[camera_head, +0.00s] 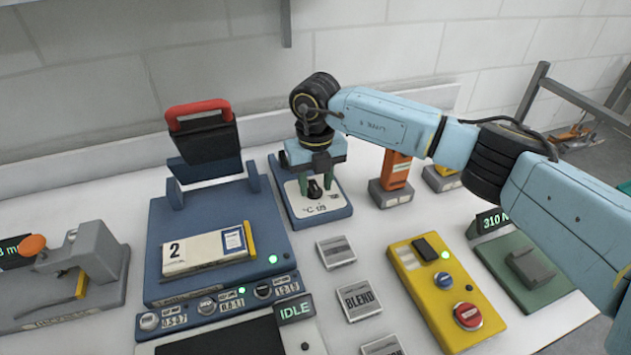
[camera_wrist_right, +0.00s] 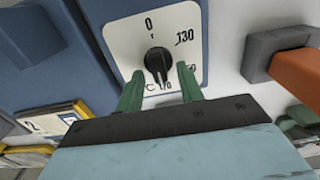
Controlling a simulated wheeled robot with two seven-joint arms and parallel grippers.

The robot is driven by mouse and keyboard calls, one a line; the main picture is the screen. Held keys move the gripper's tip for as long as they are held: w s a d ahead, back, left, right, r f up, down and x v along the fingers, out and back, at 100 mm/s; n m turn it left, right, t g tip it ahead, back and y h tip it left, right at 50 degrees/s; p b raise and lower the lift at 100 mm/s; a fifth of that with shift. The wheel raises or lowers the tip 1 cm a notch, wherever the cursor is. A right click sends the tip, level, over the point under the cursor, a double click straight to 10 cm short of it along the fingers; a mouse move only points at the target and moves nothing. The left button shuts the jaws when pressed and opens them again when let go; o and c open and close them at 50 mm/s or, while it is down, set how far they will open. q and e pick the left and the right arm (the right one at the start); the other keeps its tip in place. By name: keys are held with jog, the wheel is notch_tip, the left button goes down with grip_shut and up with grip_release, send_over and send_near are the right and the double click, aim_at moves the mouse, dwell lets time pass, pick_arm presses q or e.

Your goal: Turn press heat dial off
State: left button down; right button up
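The press heat dial (camera_head: 314,190) is a small black knob on a white plate (camera_head: 330,204) set in a blue panel (camera_head: 343,212), marked in °C. In the right wrist view the knob (camera_wrist_right: 158,62) has 0 above it and 130 at its upper right; its pointer faces down, toward the lower numbers, which are partly hidden. My right gripper (camera_head: 315,190) is directly over the dial, pointing down. Its green fingers (camera_wrist_right: 158,85) are apart, one on each side of the knob's lower end, with gaps visible. My left gripper is not in view.
Left of the dial stands the blue press (camera_head: 170,225) with a red handle (camera_head: 198,110). An orange device (camera_head: 396,170) stands close on the right. A yellow control box (camera_head: 450,300) with a red button sits in front right. Small grey blocks (camera_head: 336,252) lie in front.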

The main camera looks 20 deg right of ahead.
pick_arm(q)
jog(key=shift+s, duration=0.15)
pick_arm(e)
jog(key=shift+f, duration=0.1)
jog(key=shift+c, duration=0.9)
grip_shut()
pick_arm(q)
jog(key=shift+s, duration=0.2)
